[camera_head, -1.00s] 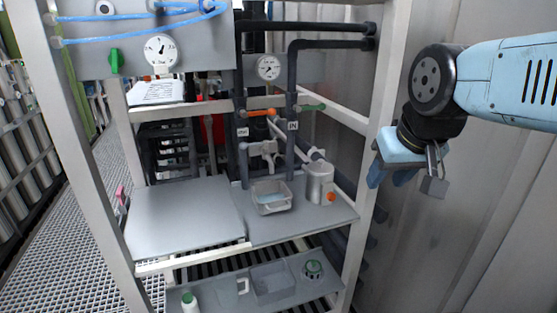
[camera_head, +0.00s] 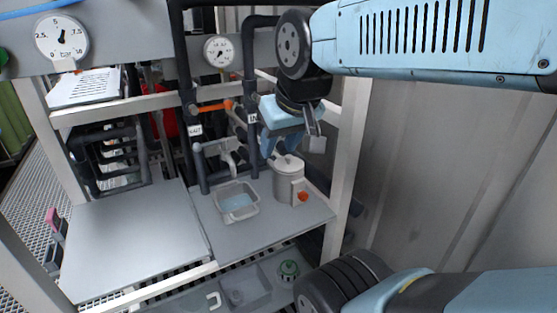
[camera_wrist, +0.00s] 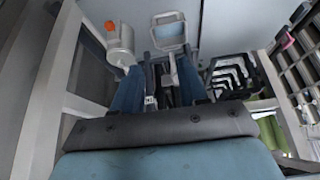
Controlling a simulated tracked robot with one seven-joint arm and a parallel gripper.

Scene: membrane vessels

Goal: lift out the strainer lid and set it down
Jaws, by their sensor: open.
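The grey cylindrical strainer vessel (camera_head: 289,185), with an orange knob on its side, stands at the right of the shelf. Its round lid (camera_head: 288,166) is on top, partly hidden by my gripper in the head view. My gripper (camera_head: 281,150) is open and empty, with its blue fingers pointing down. In the head view it appears just above the lid; the gap is hard to judge. In the wrist view the vessel (camera_wrist: 121,50) lies left of my open fingers (camera_wrist: 158,72), partly behind the left one.
A small tub (camera_head: 237,214) with bluish liquid sits left of the vessel, under a tap (camera_head: 222,150). A bare grey panel (camera_head: 135,240) is free at the left. A frame post (camera_head: 350,150) stands close on the right.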

